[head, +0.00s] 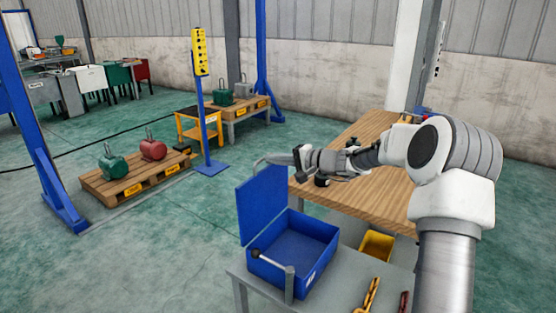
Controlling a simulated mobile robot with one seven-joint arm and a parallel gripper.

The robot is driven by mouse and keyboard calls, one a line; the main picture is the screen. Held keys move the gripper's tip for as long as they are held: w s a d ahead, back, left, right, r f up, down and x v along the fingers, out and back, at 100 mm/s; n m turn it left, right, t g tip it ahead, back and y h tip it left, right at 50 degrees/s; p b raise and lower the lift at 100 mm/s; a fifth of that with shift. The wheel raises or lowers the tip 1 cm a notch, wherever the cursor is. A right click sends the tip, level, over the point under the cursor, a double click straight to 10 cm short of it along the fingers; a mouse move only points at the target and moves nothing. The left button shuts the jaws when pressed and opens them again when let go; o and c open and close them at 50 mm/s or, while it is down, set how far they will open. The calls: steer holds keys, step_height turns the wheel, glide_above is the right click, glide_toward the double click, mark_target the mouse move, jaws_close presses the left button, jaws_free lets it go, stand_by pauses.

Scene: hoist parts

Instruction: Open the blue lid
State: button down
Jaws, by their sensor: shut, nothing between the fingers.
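The blue lid (260,205) stands raised, close to upright, at the back left of the blue box (318,280). The box is open at the top and its inside looks empty. My gripper (262,162) is at the end of my arm, which reaches in from the right. Its thin grey fingers are shut and empty, pointing left just above the lid's top edge. I cannot tell whether they touch the lid. A grey rod with a dark end (270,262) lies across the box's front left corner.
The box stands on a grey table (345,300) with a yellow hook and a red item at its right. A wooden table (370,130) lies behind, under my arm. A yellow bin (376,246) sits lower, right of the box. Open green floor lies to the left.

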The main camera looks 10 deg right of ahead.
steer(key=w+a+g+h+p, duration=0.2)
steer(key=w+a+p, duration=0.4)
steer(key=w+a, duration=0.1)
steer(key=shift+f+p, duration=0.35)
steer(key=shift+f, duration=0.1)
stand_by(0.3)
